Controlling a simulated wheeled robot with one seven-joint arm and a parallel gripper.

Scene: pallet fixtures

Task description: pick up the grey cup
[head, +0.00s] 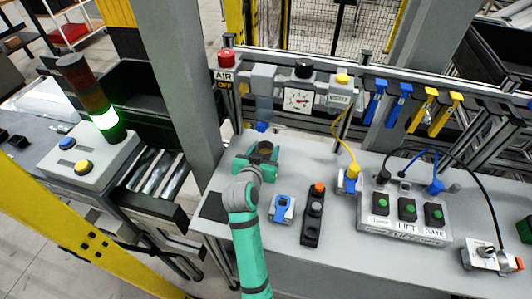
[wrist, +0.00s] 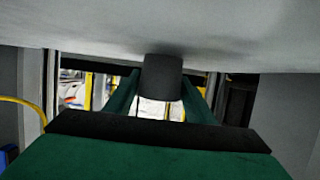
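The grey cup (wrist: 162,77) shows in the wrist view as a dark grey cylinder between the two green fingers of my gripper (wrist: 161,90). It seems to reach to the grey surface at the top of that picture. The fingertips lie close along both its sides, and I see no clear gap. Whether they press on it I cannot tell. In the head view my gripper (head: 256,158) is low over the left part of the grey table, around the cup (head: 265,148). Its dark round opening shows there, and the fingers hide part of its side.
The grey table (head: 320,160) holds a blue-handled fixture (head: 283,208), a black pendant with an orange button (head: 314,215), and a button box (head: 405,217). A gauge (head: 301,98) and a red button (head: 226,58) stand behind. A grey post (head: 180,80) rises at left.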

